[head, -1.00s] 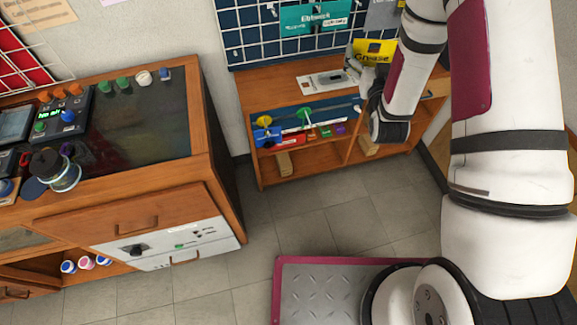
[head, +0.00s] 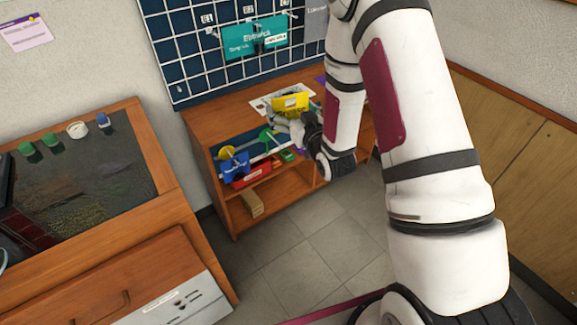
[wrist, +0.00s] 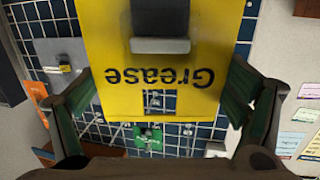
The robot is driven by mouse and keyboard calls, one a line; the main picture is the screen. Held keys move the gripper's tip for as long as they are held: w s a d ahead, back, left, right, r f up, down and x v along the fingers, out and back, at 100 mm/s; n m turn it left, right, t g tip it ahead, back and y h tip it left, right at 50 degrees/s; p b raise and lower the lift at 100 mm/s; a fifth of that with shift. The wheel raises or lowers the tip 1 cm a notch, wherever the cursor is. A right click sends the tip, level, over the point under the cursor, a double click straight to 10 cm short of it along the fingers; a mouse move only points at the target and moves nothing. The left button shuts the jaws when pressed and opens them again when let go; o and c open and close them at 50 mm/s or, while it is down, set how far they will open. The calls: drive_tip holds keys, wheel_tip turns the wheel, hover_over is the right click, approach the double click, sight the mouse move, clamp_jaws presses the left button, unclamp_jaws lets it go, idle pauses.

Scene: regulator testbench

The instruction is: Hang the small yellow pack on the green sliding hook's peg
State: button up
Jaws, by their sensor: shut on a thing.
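The yellow pack (head: 291,103), printed "Grease", is held in my gripper (head: 296,121) in front of the low shelf's top. In the wrist view the pack (wrist: 150,45) fills the upper middle, its lettering upside down, between the two green-padded fingers of my gripper (wrist: 165,95). A dark block shows on the pack's face. The green sliding hook (head: 266,137) is on the rail along the low shelf's front, left of and below the pack. I cannot make out its peg clearly. The pack is apart from it.
A yellow hook (head: 227,153) sits left on the same rail, with a blue pack (head: 236,166) below it. A red bin (head: 251,174) stands beneath. The grid board (head: 180,50) with a teal pack (head: 255,37) is behind. The floor (head: 300,255) in front is clear.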

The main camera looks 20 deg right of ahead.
drive_tip(key=w+d+f+n+g+y+b, duration=0.1)
drive_tip(key=w+f+b, duration=0.1)
drive_tip(key=f+b, duration=1)
drive_tip(key=w+d+f+n+g+y+b, duration=0.1)
drive_tip(key=w+f+y+b, duration=0.1)
drive_tip(key=f+b, duration=1.05)
drive_tip(key=x, duration=1)
drive_tip(key=shift+r, duration=0.15)
idle(0.5)
drive_tip(key=o, duration=0.9)
